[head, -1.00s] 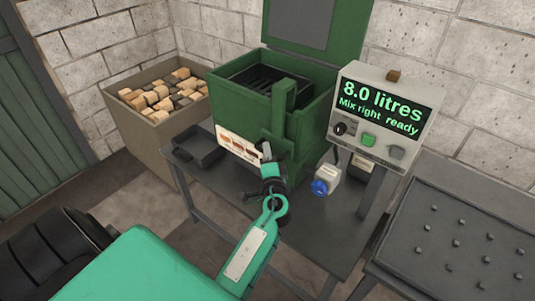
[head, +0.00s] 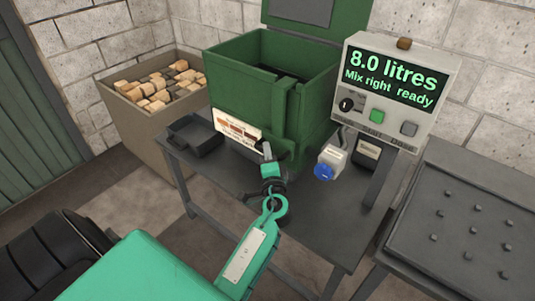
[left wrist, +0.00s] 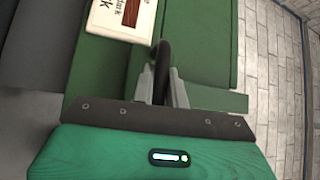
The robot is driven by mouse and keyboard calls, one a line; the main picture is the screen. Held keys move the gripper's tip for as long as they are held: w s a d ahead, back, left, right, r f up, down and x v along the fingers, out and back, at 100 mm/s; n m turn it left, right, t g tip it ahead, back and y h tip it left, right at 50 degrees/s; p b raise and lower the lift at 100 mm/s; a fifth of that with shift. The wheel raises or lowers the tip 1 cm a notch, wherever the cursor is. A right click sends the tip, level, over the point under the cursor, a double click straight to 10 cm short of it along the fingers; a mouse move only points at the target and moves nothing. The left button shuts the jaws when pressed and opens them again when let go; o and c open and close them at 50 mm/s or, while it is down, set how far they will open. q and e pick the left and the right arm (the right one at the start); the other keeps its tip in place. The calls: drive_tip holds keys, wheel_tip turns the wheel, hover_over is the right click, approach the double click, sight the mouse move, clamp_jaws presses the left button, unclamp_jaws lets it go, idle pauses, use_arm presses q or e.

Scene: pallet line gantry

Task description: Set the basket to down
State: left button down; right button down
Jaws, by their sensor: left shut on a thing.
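The green tank (head: 230,98) stands on the dark bench with its lid raised. Down inside it, the dark basket (head: 288,71) shows only in part, well below the rim; the front wall hides the rest. A green upright bar (head: 284,110) runs up the tank's front. My left gripper (head: 267,156) is at the tank's lower front. In the left wrist view, its fingers (left wrist: 170,88) are shut on a dark handle (left wrist: 162,62) in front of green panels, below a white label card (left wrist: 122,15). My right gripper is not in view.
A display box (head: 395,90) reads "8.0 litres, Mix right, ready". A black tray (head: 192,138) lies at left on the bench. A bin of wood blocks (head: 133,110) and a studded table (head: 470,220) flank it.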

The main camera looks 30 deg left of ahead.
use_arm(q)
drive_tip(key=shift+f, duration=0.4)
drive_tip(key=c, duration=1.5)
unclamp_jaws()
drive_tip(key=shift+c, duration=0.2)
drive_tip(key=shift+o, duration=0.7)
drive_tip(key=shift+r, duration=0.1)
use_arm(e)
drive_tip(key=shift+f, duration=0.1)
